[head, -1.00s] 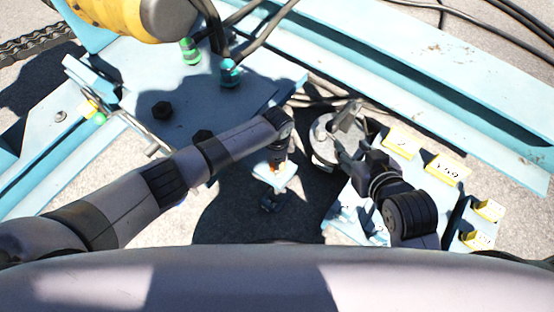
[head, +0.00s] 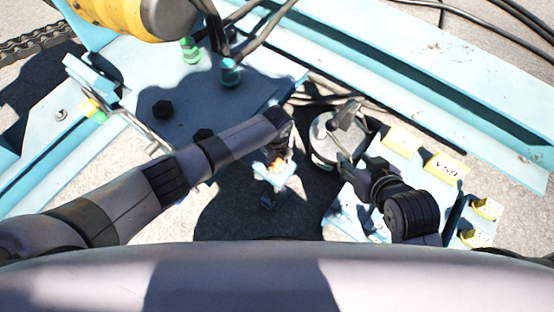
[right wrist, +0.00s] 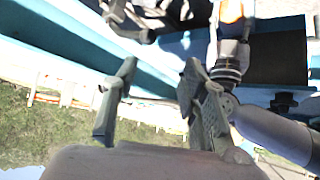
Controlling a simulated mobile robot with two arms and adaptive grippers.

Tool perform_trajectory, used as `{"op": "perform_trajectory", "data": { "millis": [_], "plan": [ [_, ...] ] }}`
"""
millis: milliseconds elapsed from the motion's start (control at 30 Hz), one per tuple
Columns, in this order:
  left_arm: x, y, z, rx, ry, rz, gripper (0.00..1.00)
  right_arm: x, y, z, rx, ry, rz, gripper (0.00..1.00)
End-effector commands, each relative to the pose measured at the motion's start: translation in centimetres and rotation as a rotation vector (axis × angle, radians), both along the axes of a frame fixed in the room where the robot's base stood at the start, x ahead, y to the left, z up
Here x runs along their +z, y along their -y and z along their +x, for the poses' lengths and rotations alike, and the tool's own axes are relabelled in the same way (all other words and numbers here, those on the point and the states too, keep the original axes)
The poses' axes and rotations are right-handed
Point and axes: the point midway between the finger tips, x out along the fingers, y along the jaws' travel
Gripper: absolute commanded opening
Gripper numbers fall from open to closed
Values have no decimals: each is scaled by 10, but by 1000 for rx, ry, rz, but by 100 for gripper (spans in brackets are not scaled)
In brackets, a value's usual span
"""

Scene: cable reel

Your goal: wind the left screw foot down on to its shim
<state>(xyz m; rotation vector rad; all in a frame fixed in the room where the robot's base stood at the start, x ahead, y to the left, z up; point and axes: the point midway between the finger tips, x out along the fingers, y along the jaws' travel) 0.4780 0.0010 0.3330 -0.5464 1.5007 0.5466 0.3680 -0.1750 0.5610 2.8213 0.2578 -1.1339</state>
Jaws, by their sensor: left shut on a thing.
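My left gripper (head: 279,152) is at the end of the arm reaching in from the left, pointing down beside the blue plate. It is shut on the orange part of the left screw foot (head: 277,165), above a small pale blue bracket (head: 271,183). The orange part also shows at the top of the right wrist view (right wrist: 231,12).
The blue plate (head: 205,105) with bolts and a long blue beam (head: 440,80) border the area. Black cables run behind.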

Motion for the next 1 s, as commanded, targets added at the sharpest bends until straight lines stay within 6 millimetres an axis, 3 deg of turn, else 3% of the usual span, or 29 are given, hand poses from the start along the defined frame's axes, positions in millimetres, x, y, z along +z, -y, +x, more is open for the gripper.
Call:
{"op": "perform_trajectory", "data": {
  "millis": [600, 1000],
  "plan": [
    [-1, 0, 0, -536, 0, 0, 16, 23, -12, 28, 15, 175, 41, 40],
    [0, 0, 0, -698, -1, -1, 16, 34, -15, 36, 19, 243, 56, 40]
  ]
}}
